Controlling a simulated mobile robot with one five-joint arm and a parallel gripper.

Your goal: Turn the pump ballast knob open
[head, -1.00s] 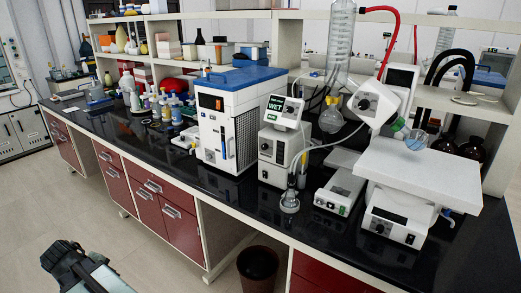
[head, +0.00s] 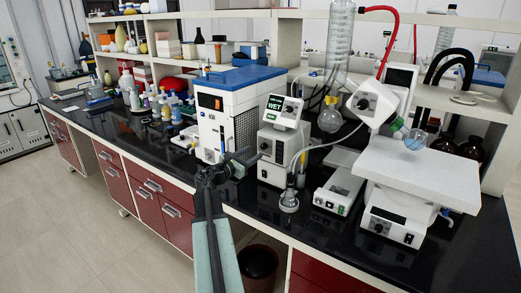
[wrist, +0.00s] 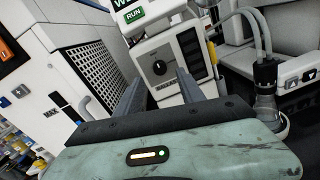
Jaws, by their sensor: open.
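The white pump (head: 271,172) stands on the black bench, with a display head reading WET (head: 282,109) above it. In the wrist view, its dark round knob (wrist: 159,67) with a light pointer mark sits on the pump's front face (wrist: 149,47). My gripper (head: 240,163) is in front of the pump and to its left in the head view. In the wrist view my gripper (wrist: 158,90) is open and empty. Its two fingers point toward the pump face, with the knob showing between and beyond them. I cannot tell the exact gap; no contact shows.
A white chiller with a blue lid (head: 237,75) stands left of the pump. Right of it are a glass trap with tubing (head: 289,200), a small white hotplate (head: 335,200) and a rotary evaporator. A bin (head: 258,264) stands below the bench.

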